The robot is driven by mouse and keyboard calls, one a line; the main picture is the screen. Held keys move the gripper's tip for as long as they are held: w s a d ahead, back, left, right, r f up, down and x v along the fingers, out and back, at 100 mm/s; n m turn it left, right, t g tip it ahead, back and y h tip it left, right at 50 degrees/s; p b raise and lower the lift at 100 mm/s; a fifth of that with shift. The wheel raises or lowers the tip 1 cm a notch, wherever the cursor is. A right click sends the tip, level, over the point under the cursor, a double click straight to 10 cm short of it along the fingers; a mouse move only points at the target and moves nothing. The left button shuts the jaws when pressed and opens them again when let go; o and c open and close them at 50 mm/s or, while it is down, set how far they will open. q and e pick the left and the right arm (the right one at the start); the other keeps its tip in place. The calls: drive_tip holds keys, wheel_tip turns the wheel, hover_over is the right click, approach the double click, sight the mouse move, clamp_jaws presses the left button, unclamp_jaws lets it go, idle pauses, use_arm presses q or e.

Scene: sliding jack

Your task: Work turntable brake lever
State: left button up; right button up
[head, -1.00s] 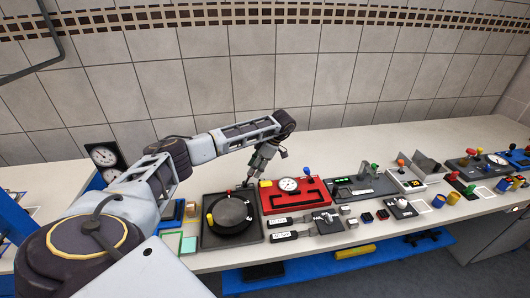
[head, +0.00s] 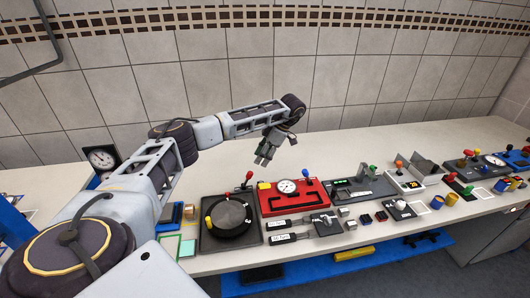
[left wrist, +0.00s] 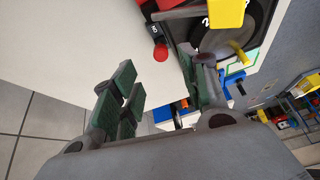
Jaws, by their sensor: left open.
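The turntable (head: 230,216) is a black round disc on a dark square base, with a yellow knob (head: 209,219) at its left. A lever with a red knob (head: 249,175) stands at the back right corner of its base. My left gripper (head: 263,160) is open and empty, above and slightly right of the red knob, apart from it. In the left wrist view the open fingers (left wrist: 163,88) show green pads, with the red knob (left wrist: 160,52) beyond them and the turntable (left wrist: 222,38) at upper right. My right gripper is not in view.
A red panel with a white gauge (head: 288,186) stands right of the turntable. Two handled black blocks (head: 280,238) lie in front of it. A grey lever unit (head: 360,188) is farther right. The bench behind the units (head: 340,150) is clear.

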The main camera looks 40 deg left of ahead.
use_arm(q)
drive_tip(key=shift+v, duration=1.05)
